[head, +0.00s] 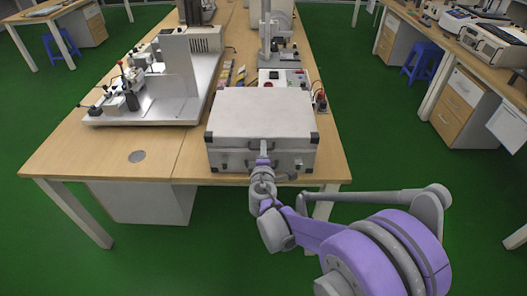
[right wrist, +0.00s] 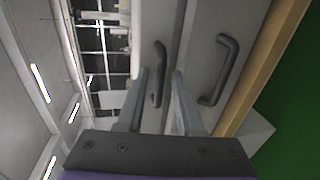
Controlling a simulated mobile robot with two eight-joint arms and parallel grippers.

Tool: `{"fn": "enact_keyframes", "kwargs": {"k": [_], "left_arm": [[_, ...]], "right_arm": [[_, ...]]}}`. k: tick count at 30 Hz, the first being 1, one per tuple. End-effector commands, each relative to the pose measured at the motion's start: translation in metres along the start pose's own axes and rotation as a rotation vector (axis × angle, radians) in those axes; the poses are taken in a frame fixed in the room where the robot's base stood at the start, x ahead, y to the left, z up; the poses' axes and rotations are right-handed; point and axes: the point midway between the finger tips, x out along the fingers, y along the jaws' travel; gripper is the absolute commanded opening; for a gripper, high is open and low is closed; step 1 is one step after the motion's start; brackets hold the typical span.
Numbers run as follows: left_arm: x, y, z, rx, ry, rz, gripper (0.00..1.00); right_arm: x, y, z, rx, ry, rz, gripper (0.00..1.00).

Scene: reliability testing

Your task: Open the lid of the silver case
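The silver case (head: 262,112) sits shut on the front right of the wooden table, with dark corner caps and latches on its front. My right gripper (head: 263,150) is at the middle of the case's front, near the lid seam. In the right wrist view, my right gripper (right wrist: 160,75) is open. One dark handle (right wrist: 159,74) shows between its two fingers, with no clear contact. A second dark handle (right wrist: 221,70) on the case front (right wrist: 195,45) lies outside the fingers, toward the table edge. My left gripper is not in view.
A white apparatus (head: 170,90) stands on the table left of the case. A control box (head: 283,78) and a stand (head: 272,45) are behind it. The table's front left (head: 90,150) is mostly clear. Another bench (head: 480,50) is at the right.

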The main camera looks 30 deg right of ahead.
Motion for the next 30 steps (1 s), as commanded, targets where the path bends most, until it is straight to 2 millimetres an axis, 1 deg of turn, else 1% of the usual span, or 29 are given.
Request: {"fn": "enact_keyframes", "kwargs": {"k": [1,5,30], "left_arm": [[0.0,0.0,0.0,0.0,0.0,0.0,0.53],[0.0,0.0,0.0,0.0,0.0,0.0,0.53],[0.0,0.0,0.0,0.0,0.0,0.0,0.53]], "right_arm": [[-0.0001,0.0,0.0,0.0,0.0,0.0,0.24],[-0.0002,0.0,0.0,0.0,0.0,0.0,0.01],[-0.0003,0.0,0.0,0.0,0.0,0.0,0.0]]}}
